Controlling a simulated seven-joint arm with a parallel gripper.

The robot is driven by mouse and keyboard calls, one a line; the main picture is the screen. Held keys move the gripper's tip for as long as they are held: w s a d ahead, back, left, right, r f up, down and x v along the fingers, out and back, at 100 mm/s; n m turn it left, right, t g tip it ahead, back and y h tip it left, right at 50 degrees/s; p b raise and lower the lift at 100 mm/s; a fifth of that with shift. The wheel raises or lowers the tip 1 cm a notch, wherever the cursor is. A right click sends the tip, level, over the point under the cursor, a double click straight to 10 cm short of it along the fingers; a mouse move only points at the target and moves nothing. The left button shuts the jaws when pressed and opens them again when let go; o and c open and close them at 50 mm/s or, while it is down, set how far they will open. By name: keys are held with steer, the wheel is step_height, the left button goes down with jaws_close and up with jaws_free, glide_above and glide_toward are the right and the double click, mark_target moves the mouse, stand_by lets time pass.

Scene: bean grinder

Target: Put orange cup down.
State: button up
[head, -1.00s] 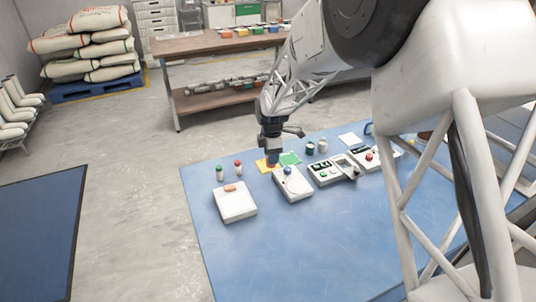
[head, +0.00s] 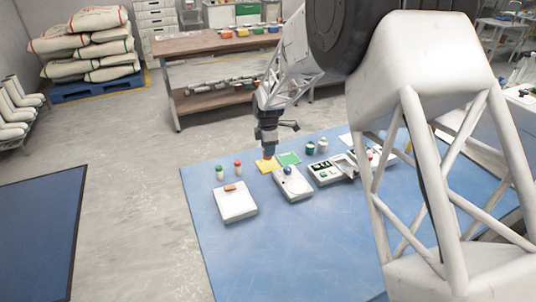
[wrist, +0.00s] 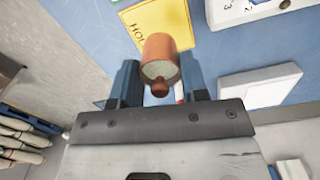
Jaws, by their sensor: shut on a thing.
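The orange cup (wrist: 160,52) sits between the two blue-grey fingers of my gripper (wrist: 157,82) in the wrist view. My gripper is shut on it. In the wrist view the cup overlaps the edge of a yellow card (wrist: 144,20) with printed letters. In the head view my gripper (head: 269,153) points down at the yellow card (head: 265,166) on the blue mat (head: 270,245). The cup is too small or hidden to make out there. I cannot tell whether its base touches the surface.
A white device with a blue knob (head: 292,184) stands just right of my gripper. A flat white box (head: 235,204) with an orange piece is in front. Green- and red-capped shakers (head: 229,169) stand left. The front mat is clear.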

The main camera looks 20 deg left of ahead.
steer(key=shift+f, duration=1.6)
steer(key=shift+f, duration=0.1)
steer(key=o, duration=1)
step_height(320, 180, up, 12)
steer(key=shift+r, duration=0.15)
